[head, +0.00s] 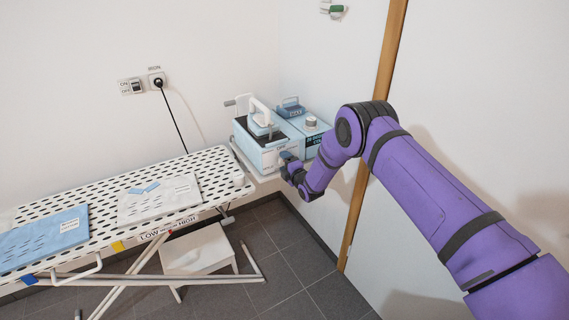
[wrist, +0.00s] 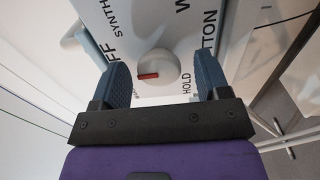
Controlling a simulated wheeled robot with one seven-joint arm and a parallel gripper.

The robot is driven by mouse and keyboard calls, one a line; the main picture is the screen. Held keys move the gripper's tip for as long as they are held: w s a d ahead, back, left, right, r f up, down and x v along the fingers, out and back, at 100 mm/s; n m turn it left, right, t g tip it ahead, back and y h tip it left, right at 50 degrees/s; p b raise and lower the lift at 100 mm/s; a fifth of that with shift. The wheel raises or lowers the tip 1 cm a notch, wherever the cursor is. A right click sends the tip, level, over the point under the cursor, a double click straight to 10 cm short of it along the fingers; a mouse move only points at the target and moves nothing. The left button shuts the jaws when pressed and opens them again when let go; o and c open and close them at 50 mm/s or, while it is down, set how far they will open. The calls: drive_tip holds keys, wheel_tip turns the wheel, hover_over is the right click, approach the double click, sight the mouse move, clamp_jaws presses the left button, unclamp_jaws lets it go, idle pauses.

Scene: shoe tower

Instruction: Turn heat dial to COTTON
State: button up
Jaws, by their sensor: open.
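The heat dial (wrist: 158,67) is a round pale grey knob with a red mark on a white panel in the wrist view. Its red mark points left in that view, on the side of the partly visible OFF label (wrist: 104,52). The COTTON label (wrist: 208,38) is partly hidden behind the right finger. SYNTH, W and HOLD lettering also shows. My gripper (wrist: 162,66) is open, its two blue fingers either side of the dial with gaps showing. In the head view my gripper (head: 289,170) is at the front of the blue and white ironing station (head: 262,155), hiding the dial.
A perforated ironing board (head: 110,185) with folded cloths (head: 158,199) stands at the left. A second blue box (head: 312,137) with a knob sits beside the station. A socket (head: 157,80) with a plugged cord is on the wall. A wooden post (head: 385,75) stands near my arm.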

drive_tip(key=shift+w+a, duration=0.15)
drive_tip(key=shift+w, duration=0.05)
drive_tip(key=c, duration=0.9)
